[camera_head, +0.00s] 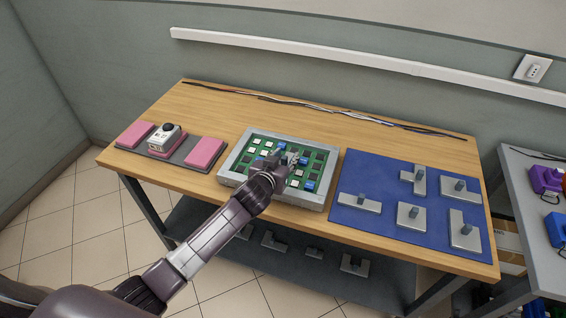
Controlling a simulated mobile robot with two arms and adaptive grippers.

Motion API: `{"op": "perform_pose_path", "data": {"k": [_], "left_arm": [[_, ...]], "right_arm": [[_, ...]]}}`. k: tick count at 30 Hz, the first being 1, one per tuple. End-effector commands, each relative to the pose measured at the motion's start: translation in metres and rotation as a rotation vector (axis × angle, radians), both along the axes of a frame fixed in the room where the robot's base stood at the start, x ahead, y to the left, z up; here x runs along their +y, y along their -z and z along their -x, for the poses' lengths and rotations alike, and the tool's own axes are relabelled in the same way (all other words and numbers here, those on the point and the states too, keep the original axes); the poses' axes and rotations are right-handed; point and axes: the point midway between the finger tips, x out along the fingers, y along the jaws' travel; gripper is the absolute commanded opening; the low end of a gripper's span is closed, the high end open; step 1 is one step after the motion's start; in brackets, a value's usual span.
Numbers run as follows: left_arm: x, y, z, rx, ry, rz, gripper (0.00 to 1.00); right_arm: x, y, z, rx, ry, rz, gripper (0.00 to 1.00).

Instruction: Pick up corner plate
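Several grey plates with upright pegs lie on a blue mat (348,177) at the right of the wooden table. The plate at the back middle of the mat (408,187) looks stepped, like a corner shape, but is small in the picture. My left gripper (285,157) is over the framed green board (240,149), well left of the mat. Its fingers look spread apart, and I see no plate between them. The gripper and forearm hide part of the board. My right gripper is not in view.
The board holds white, dark and blue blocks. At the left, a white device (166,139) sits on a grey tray with pink pads (206,153). Cables (300,105) run along the table's back. More grey plates (272,241) lie on the lower shelf. A second table (520,170) stands at right.

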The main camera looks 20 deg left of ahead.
Motion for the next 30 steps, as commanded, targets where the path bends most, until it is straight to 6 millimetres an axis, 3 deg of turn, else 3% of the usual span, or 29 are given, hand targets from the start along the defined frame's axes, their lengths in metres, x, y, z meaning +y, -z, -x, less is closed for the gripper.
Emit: {"op": "perform_pose_path", "data": {"k": [2, 12, 23, 30], "left_arm": [[0.000, 0.000, 0.000, 0.000, 0.000, 0.000, 0.33], [0.000, 0.000, 0.000, 0.000, 0.000, 0.000, 0.00], [0.000, -0.002, 0.000, -0.002, 0.000, 0.000, 0.00], [0.001, -0.020, -0.001, -0.006, 0.000, 0.001, 0.00]], "right_arm": [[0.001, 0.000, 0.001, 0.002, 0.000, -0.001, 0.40], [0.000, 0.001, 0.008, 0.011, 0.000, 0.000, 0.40], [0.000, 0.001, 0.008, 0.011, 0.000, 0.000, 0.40], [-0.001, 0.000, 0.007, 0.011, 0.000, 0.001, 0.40]]}}
